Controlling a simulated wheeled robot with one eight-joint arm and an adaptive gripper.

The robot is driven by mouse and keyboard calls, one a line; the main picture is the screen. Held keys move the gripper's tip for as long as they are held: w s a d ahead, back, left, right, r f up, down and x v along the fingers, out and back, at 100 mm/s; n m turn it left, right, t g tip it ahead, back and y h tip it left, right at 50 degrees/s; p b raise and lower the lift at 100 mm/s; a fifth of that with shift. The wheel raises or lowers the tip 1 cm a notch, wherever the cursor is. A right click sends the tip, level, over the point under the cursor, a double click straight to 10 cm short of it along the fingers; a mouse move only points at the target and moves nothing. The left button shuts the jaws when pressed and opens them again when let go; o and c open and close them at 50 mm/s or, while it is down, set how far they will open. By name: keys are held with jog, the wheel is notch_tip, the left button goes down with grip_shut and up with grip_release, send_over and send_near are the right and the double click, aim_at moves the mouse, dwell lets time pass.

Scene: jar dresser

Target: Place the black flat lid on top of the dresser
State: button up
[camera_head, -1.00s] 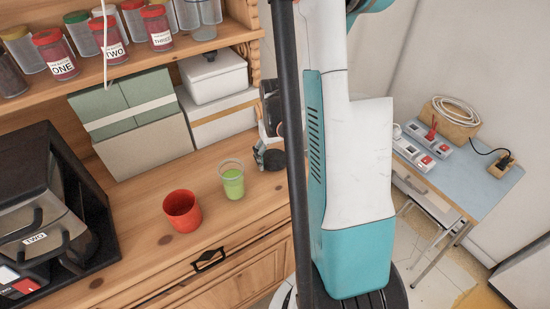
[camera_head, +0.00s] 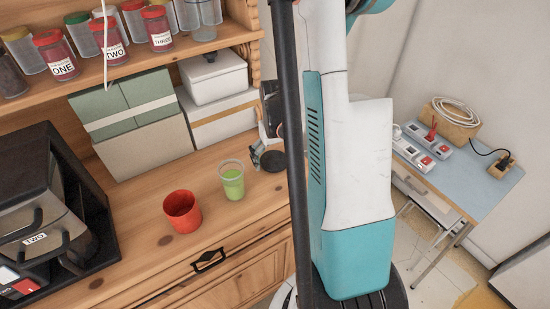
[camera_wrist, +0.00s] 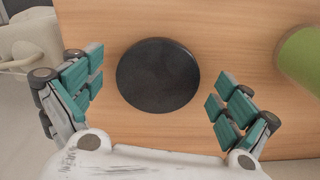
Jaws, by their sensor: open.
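The black flat lid (camera_head: 273,160) lies on the wooden dresser top (camera_head: 150,258), to the right of the green-filled glass. In the wrist view the lid (camera_wrist: 158,75) is a round dark disc flat against the wood, between my two spread fingers with a gap on each side. My gripper (camera_wrist: 157,82) is open around it and does not appear to touch it. In the head view my gripper (camera_head: 257,150) is small and partly hidden behind my own arm and a dark pole.
A glass with green contents (camera_head: 232,181) and a red cup (camera_head: 182,211) stand left of the lid. Green boxes (camera_head: 135,112) and white boxes (camera_head: 213,76) line the back. Labelled jars (camera_head: 110,42) fill the shelf above.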

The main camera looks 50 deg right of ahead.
aim_at(275, 162)
notch_tip(275, 162, up, 12)
jog(key=p, duration=0.1)
